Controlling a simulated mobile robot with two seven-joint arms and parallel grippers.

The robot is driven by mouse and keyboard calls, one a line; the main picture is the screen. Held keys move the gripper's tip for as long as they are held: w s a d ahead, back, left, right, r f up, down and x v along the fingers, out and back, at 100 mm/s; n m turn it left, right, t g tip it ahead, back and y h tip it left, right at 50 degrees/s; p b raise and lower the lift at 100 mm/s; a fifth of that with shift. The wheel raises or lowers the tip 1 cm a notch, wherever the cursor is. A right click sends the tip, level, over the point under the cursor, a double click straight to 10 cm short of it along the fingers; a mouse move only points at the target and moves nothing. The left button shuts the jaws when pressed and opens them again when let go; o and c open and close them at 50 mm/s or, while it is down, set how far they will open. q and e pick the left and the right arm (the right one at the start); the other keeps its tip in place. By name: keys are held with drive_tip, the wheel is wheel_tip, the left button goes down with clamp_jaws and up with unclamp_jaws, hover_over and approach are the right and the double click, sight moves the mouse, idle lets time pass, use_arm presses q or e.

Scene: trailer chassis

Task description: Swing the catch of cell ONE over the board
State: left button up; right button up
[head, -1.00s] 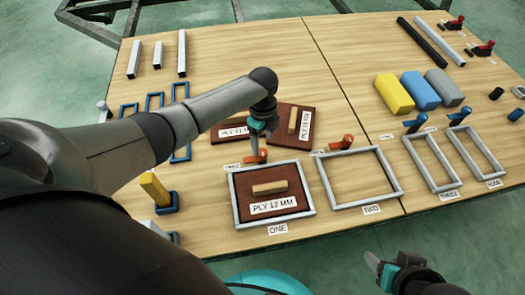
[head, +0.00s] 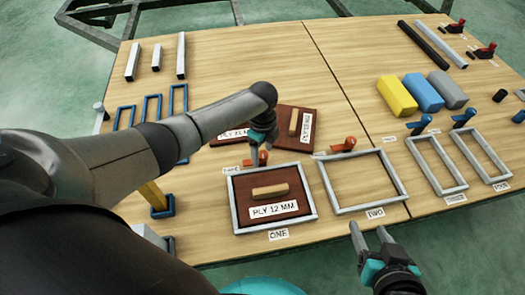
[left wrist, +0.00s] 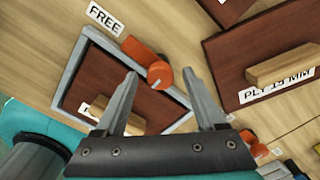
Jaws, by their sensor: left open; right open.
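The orange catch (head: 262,158) of cell ONE stands at the far edge of the grey frame (head: 316,203). In the left wrist view the catch (left wrist: 146,60) lies roughly along that edge, its arm on the side of the FREE label (left wrist: 104,18). The brown board (head: 245,190), marked PLY 12 MM with a wooden handle, lies inside the frame. My left gripper (head: 253,162) is open and low over the catch. The wrist view shows the catch between and beyond its fingertips (left wrist: 163,82); contact cannot be told. My right gripper (head: 370,230) is open and empty off the table's front edge.
The empty frame of cell TWO (head: 396,178), with its own orange catch (head: 347,145), is just to the right. Two more brown boards (head: 292,122) lie behind cell ONE. A yellow post (head: 153,195) stands left, partly behind my arm.

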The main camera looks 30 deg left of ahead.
use_arm(q)
drive_tip(key=shift+c, duration=0.4)
clamp_jaws()
